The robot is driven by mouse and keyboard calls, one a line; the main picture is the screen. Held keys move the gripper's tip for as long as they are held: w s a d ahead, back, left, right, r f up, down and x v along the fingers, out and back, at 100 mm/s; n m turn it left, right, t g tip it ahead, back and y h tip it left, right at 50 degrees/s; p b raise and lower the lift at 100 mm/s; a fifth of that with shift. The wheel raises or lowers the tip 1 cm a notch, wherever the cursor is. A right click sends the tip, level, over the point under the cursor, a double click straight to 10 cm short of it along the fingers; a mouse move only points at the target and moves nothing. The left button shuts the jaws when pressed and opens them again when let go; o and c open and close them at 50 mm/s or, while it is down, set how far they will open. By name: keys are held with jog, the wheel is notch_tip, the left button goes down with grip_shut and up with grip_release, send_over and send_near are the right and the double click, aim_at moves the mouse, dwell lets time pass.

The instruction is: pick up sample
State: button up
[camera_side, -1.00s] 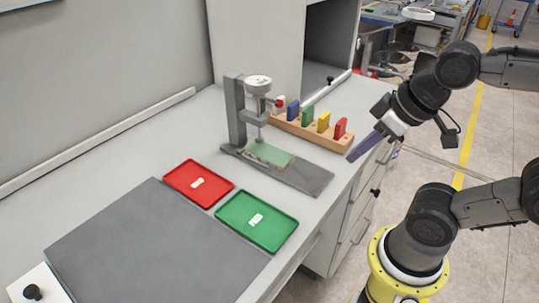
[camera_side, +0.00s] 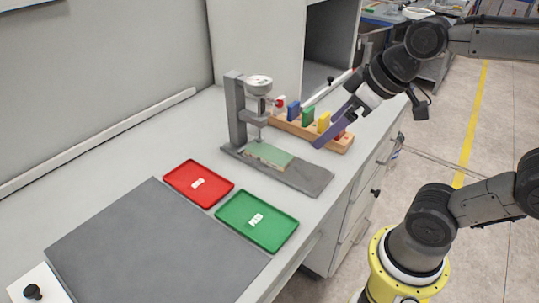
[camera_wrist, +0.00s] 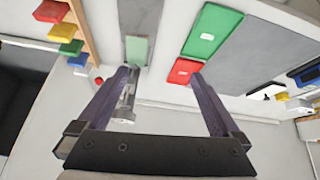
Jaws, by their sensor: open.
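A flat pale green piece (camera_side: 268,154), which looks like the sample, lies on the grey base of a gauge stand (camera_side: 237,110). It also shows in the wrist view (camera_wrist: 137,49), beyond and between the fingertips, nearer the left finger. My gripper (camera_side: 317,146) is open and empty, with purple fingers. In the side view it appears above the right end of the wooden rack, to the right of the pale green piece and apart from it. The wrist view shows both fingers (camera_wrist: 160,74) spread wide with nothing between them.
A wooden rack (camera_side: 340,146) with several coloured blocks stands behind the gauge stand. A red tray (camera_side: 183,188) and a green tray (camera_side: 284,236) lie in front of it, beside a large grey mat (camera_side: 150,250). The stand's column and dial (camera_side: 258,84) rise near the pale green piece.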

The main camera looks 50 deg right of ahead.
jog(key=w+d+f+g, duration=0.1)
jog(key=w+d+f, duration=0.25)
jog(key=w, duration=0.55)
jog(key=m+g, duration=0.1)
send_near(280, 157)
jog(key=shift+x, duration=4.15)
jog(key=c, duration=1.3)
